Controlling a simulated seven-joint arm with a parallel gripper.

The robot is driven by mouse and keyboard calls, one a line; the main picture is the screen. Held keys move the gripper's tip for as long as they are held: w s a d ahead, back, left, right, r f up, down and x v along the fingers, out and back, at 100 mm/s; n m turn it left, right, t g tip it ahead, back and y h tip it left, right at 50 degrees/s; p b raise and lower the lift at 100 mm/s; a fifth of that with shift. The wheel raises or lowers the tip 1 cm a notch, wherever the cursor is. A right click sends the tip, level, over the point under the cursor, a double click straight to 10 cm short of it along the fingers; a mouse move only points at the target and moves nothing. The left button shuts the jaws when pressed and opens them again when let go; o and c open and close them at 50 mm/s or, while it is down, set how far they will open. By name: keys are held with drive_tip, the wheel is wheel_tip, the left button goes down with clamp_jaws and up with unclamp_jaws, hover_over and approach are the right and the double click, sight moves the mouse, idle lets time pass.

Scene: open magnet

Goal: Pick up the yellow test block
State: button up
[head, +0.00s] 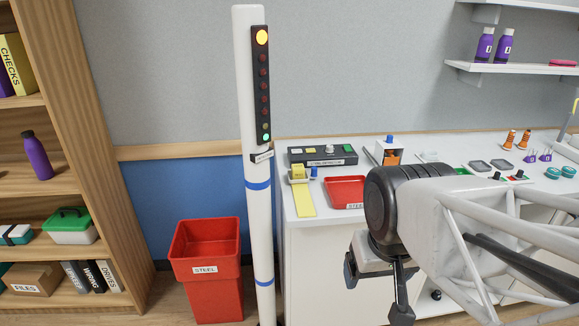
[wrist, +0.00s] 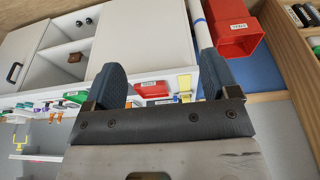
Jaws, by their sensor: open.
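The yellow test block (head: 297,172) appears to be the small yellow piece on a low stand with a blue knob, at the left end of the white bench (head: 318,240). A yellow strip (head: 304,200) runs from it toward the front edge. In the wrist view, small yellow patches, likely the strip (wrist: 184,82) and block (wrist: 186,98), show near the right finger. My gripper (wrist: 160,76) is open, with nothing between its fingers. In the head view my gripper (head: 378,285) hangs in front of the bench, right of and lower than the block, well apart from it.
A red STEEL tray (head: 344,192) lies just right of the strip. A dark control box (head: 323,156) stands behind the block. A white pole (head: 255,120) with lights and a red STEEL bin (head: 206,262) stand left of the bench. Small items fill the bench's right side.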

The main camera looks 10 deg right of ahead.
drive_tip(key=w+r+m, duration=0.3)
drive_tip(key=w, duration=0.6)
drive_tip(key=w+r+m, duration=0.2)
drive_tip(key=w+r, duration=0.1)
drive_tip(key=w, duration=0.6)
drive_tip(key=m+g, duration=0.3)
drive_tip(key=m, duration=1)
hover_over(298, 166)
wheel_tip(298, 166, down, 15)
drive_tip(key=shift+s+f, duration=0.1)
drive_tip(key=shift+w+f, duration=0.3)
drive_tip(key=shift+f, duration=0.1)
